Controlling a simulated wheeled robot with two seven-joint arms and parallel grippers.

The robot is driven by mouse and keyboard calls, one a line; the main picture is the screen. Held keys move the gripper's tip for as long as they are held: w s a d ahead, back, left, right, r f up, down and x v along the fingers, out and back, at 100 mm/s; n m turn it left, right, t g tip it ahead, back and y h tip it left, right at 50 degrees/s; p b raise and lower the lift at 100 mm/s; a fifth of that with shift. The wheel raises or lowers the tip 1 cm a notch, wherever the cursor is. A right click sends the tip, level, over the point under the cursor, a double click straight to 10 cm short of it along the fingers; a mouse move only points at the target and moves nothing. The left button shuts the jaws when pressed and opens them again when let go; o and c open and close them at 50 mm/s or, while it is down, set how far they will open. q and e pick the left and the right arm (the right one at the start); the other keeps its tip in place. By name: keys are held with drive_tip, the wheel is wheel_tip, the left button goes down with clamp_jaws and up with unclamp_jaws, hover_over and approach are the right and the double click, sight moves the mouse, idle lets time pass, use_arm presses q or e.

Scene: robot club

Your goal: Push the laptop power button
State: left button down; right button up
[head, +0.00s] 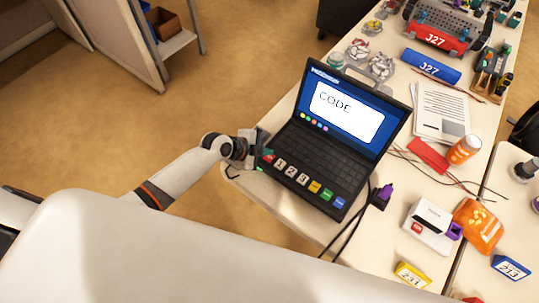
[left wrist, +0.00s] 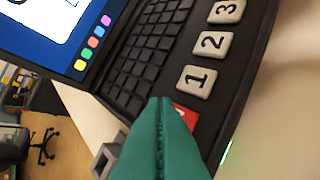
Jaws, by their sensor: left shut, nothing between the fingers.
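The black laptop (head: 318,160) stands open on the table, its lit blue screen (head: 345,110) reading "CODE". Its front row has a red key (head: 269,158), pale keys marked 1, 2 and 3, then yellow, green and blue keys. My left gripper (head: 266,153) is at the laptop's left end, close to the red key. In the left wrist view its green fingers (left wrist: 160,105) are shut and empty, partly covering the red key (left wrist: 187,117) beside key 1 (left wrist: 196,78). I cannot tell whether they touch it. A thin green light (left wrist: 226,152) glows on the laptop's edge. My right gripper is out of view.
Right of the laptop are a purple plug (head: 385,192) with a dark cable, a white box (head: 430,225), an orange bottle (head: 464,149) and an orange pouch (head: 478,226). Papers (head: 441,112) lie behind. Open floor (head: 120,130) is at the left.

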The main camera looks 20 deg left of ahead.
sight(266, 159)
use_arm(q)
wheel_tip(266, 159, up, 6)
drive_tip(key=p, duration=0.4)
